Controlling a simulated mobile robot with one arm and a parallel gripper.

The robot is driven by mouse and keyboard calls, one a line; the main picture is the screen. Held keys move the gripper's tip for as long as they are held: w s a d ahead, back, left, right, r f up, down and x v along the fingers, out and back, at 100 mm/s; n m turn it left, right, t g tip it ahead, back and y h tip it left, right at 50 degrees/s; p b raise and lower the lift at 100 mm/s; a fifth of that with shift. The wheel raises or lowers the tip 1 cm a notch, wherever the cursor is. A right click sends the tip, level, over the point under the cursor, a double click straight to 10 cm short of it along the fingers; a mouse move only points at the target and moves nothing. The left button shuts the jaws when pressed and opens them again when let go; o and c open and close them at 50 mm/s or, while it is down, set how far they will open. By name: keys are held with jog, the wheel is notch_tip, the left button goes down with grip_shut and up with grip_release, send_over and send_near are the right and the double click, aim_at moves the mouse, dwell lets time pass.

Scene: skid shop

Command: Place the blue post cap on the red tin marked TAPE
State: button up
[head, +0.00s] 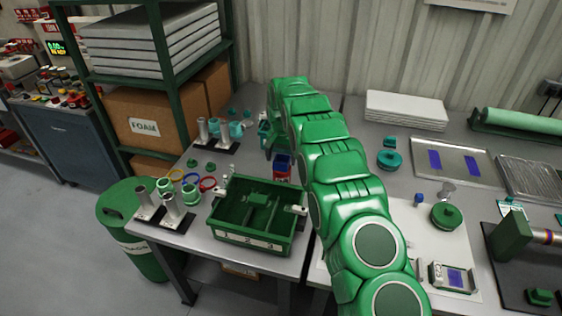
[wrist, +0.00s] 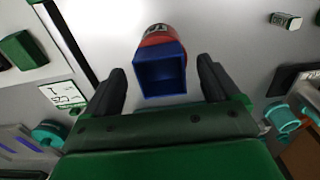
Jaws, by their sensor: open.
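The blue post cap (wrist: 161,74) is a square, hollow blue piece. It appears to rest on top of the red tin (wrist: 157,35), whose dark label is only partly readable in the wrist view. In the head view the blue cap (head: 283,159) also shows above the red tin (head: 281,174), just behind the green tray and left of my arm. My gripper (wrist: 160,67) is open, with one finger on each side of the cap and a visible gap at both sides. In the head view my arm hides the fingertips.
A green divided tray (head: 219,236) marked 1, 2, 3 stands at the table's front. Metal posts on dark bases (head: 170,206) and coloured rings (head: 191,178) lie left of it. A teal spool (head: 389,160) and white slabs (head: 405,109) are right of my arm.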

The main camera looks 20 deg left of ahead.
notch_tip(320, 180, up, 10)
jog(key=s+d+r, duration=0.6)
jog(key=d+r, duration=0.4)
jog(key=d, duration=0.3)
jog(key=s+d+r+g, duration=0.1)
jog(key=s+d+r, duration=0.3)
jog(key=s+d, duration=0.25)
jog(key=s+d+r, duration=0.3)
jog(key=s+d, duration=0.3)
jog(key=s, duration=0.2)
jog(key=s+d+f, duration=0.1)
jog(key=s+d, duration=0.3)
jog(key=s, duration=0.8)
jog(key=s+d+f, duration=0.1)
jog(key=s+d, duration=0.3)
jog(key=s, duration=0.7)
jog(key=s+d+f, duration=0.1)
jog(key=s+d, duration=0.3)
jog(key=s, duration=0.8)
jog(key=shift+s+d+g, duration=0.3)
jog(key=shift+g, duration=0.1)
